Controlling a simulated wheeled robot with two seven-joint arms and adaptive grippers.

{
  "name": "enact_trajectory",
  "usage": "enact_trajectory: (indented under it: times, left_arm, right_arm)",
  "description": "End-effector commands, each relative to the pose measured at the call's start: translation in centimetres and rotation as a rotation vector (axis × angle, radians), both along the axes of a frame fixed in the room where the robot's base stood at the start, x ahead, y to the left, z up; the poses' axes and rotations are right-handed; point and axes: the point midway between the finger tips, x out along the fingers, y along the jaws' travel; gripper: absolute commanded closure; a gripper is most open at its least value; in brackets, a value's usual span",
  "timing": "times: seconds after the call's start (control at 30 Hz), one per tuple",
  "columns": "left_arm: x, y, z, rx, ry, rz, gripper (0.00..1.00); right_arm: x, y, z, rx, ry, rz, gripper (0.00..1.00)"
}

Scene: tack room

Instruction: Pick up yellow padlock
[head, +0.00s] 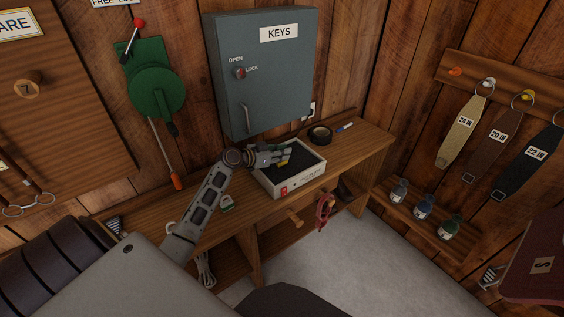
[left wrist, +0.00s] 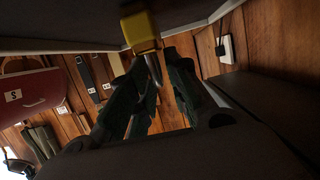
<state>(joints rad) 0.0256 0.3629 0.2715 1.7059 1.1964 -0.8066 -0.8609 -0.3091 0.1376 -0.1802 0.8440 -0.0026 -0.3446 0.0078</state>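The yellow padlock (head: 284,161) lies in a white-rimmed tray (head: 299,184) with a dark inside, on the wooden bench. My left gripper (head: 286,153) reaches over the tray from the left and partly hides the padlock. In the left wrist view the padlock (left wrist: 141,31) is just beyond the fingertips of my left gripper (left wrist: 156,58). Its grey shackle points back between the two fingers, which stand apart with a gap around it. I cannot tell whether a finger touches it. My right gripper is not in view.
A grey key cabinet (head: 265,75) hangs above, close over the arm. Red-handled tool (head: 324,210) hangs at the bench front.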

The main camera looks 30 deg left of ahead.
Motion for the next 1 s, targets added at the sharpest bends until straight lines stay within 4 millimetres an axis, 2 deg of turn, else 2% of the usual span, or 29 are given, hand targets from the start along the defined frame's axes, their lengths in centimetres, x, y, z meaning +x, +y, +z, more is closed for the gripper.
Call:
enact_trajectory:
  times: [0.27,0.67,1.0]
  left_arm:
    - [0.0,0.0,0.1,0.0,-0.001,0.0,1.0]
    - [-0.3,-0.8,0.9,0.002,-0.003,-0.002,1.0]
    - [-0.3,-0.7,5.5,0.003,-0.005,-0.001,1.0]
  right_arm:
    - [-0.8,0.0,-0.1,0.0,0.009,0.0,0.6]
    - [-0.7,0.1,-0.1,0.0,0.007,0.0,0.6]
    - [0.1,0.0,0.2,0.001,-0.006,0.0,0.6]
